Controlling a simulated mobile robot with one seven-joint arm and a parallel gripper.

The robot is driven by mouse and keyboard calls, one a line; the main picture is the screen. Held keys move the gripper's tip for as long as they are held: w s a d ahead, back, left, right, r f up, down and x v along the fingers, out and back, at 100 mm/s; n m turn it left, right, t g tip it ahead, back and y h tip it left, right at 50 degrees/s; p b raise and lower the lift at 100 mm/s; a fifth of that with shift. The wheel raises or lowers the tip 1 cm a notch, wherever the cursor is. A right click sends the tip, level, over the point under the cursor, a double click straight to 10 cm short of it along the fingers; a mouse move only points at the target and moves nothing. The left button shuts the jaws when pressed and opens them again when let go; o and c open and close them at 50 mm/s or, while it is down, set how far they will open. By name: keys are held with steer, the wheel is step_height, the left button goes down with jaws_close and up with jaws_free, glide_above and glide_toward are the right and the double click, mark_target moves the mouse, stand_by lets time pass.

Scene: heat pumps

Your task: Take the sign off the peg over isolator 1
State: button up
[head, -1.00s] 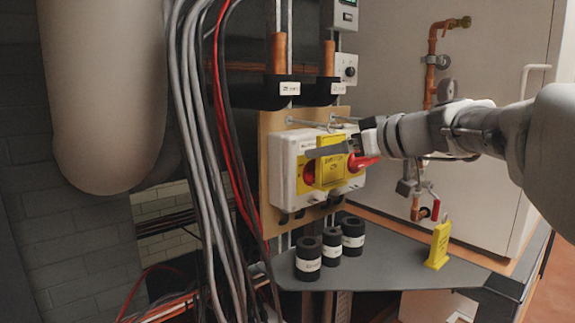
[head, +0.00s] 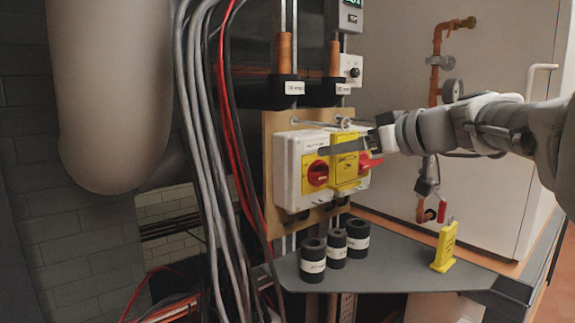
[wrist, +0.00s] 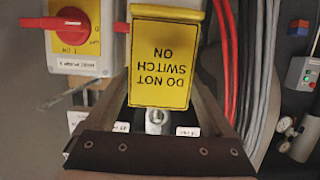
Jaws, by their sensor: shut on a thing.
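A yellow sign reading "DO NOT SWITCH ON" (wrist: 160,62) sits between the fingers of my gripper (wrist: 160,82), upside down in the wrist view. In the head view the sign (head: 346,171) is in front of the white isolator boxes (head: 291,170), with my gripper (head: 345,147) shut on it from the right. The left isolator's red knob (head: 318,173) shows beside the sign. The right isolator's red handle (head: 371,162) is partly hidden by the sign. Metal pegs (head: 344,123) stick out above the boxes. Whether the sign touches a peg is unclear.
Several black collars (head: 313,262) stand near the shelf's left part. Grey and red cables (head: 205,150) hang left of the boxes. A pipe with a gauge (head: 452,88) is behind my arm.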

mark_target(348, 156)
steer(key=shift+s+d+b, duration=0.6)
steer(key=shift+s+b, duration=0.05)
steer(key=shift+s, duration=0.15)
steer(key=shift+s+d+b, duration=0.55)
steer(key=shift+s+b, duration=0.1)
steer(key=shift+s, duration=0.2)
steer(key=shift+s+d+b, duration=0.6)
steer(key=shift+s+b, duration=0.05)
steer(key=shift+s, duration=0.15)
steer(key=shift+r, duration=0.1)
